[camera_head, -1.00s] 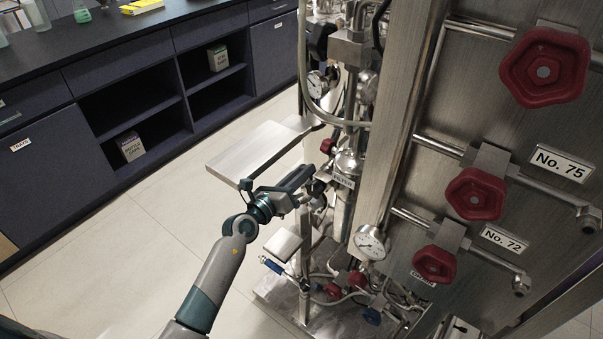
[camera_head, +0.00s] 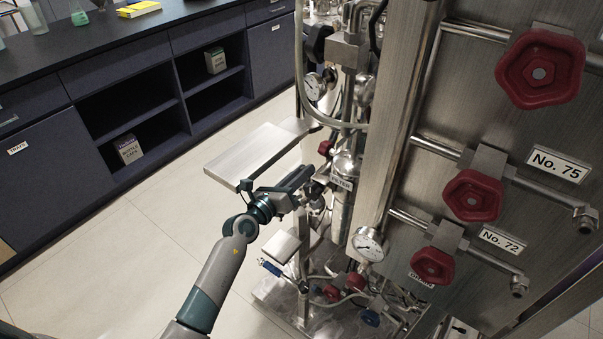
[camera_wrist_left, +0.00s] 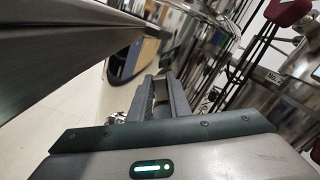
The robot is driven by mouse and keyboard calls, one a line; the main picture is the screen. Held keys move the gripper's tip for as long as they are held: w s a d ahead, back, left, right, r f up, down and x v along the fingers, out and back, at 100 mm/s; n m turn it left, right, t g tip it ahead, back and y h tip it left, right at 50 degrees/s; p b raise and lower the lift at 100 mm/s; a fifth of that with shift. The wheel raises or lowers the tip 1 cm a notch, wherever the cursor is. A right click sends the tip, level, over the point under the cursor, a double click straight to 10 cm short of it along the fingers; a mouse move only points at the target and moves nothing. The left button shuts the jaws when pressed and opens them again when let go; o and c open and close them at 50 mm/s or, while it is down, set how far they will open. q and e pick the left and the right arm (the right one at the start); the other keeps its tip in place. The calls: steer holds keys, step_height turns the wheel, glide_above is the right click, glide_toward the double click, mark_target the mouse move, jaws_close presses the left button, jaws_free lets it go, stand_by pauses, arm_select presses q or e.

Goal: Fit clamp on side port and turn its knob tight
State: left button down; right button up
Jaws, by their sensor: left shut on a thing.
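My left gripper (camera_head: 312,178) reaches in from the left, level with the filter housing on the skid, and it also shows in the left wrist view (camera_wrist_left: 160,88). Its fingers are shut on a small metal piece, which I take to be the clamp; the fingers hide most of it. The steel filter housing (camera_head: 345,172), with its "FILTER" label, stands upright just right of the fingertips. The side port is hidden or too small to make out, so I cannot tell whether the clamp touches it. The clamp's knob cannot be told apart. My right gripper is in neither view.
A flat steel plate (camera_head: 250,152) lies close above and left of my left gripper. A smaller plate (camera_head: 281,247) and a blue-handled valve (camera_head: 270,267) are below. A pressure gauge (camera_head: 368,243) and the panel's red handwheels (camera_head: 472,195) are to the right. Open floor (camera_head: 150,240) lies left.

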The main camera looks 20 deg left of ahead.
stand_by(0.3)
arm_select(q)
steer(key=c, duration=1.3)
jaws_free()
steer(key=shift+o, duration=0.2)
steer(key=shift+s, duration=0.1)
steer(key=p+v, duration=0.2)
steer(key=v, duration=0.6)
stand_by(0.4)
